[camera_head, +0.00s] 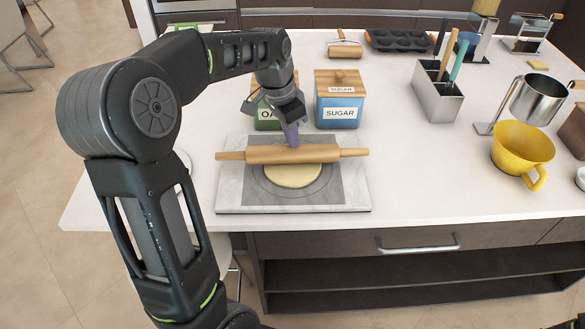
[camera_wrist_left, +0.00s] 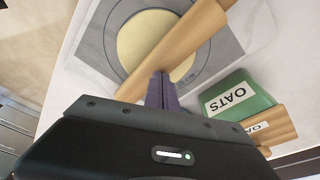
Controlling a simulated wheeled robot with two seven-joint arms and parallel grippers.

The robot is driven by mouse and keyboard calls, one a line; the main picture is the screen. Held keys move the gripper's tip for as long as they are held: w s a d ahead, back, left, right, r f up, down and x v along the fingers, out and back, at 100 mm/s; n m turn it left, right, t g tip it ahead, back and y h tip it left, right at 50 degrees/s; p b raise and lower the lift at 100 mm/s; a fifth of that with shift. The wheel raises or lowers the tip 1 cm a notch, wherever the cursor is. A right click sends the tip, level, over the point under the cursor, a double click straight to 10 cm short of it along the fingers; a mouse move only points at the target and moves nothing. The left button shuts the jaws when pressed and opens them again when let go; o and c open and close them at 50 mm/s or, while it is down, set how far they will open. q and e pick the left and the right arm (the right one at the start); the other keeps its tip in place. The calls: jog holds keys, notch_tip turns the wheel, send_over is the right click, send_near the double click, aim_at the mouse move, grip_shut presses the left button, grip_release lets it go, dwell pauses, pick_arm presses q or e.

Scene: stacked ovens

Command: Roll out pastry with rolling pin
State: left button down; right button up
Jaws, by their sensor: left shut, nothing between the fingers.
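A wooden rolling pin (camera_head: 292,154) lies across the far part of a round pale pastry (camera_head: 294,175). The pastry is on a grey mat (camera_head: 333,190) on a marble board (camera_head: 228,190). The pin (camera_wrist_left: 181,45) and pastry (camera_wrist_left: 147,37) also show in the left wrist view. My left gripper (camera_head: 292,141) is shut and empty. It points down at the far side of the pin, near its middle. In the left wrist view its purple fingertips (camera_wrist_left: 161,84) are right beside the pin; whether they touch it I cannot tell. My right gripper is not in view.
Close behind the board stand a green oats box (camera_wrist_left: 238,103) and a blue sugar box (camera_head: 339,103). A utensil holder (camera_head: 437,96) and a yellow bowl (camera_head: 522,148) are to the right. The countertop (camera_head: 420,185) right of the board is clear.

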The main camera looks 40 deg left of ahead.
pick_arm(q)
jog(key=shift+s+d+f, duration=0.1)
jog(key=shift+s, duration=0.05)
jog(key=shift+s+d+b, duration=0.5)
jog(key=shift+s+d, duration=0.35)
jog(key=shift+s, duration=0.2)
jog(key=shift+w+p+v, duration=0.2)
jog(key=shift+p+v, duration=0.6)
jog(key=shift+v, duration=0.3)
jog(key=shift+w, duration=0.2)
jog(key=shift+f, duration=0.15)
jog(key=shift+b+x, duration=0.75)
jog(key=shift+x, duration=0.1)
jog(key=shift+s+a, duration=0.15)
jog(key=shift+a, duration=0.1)
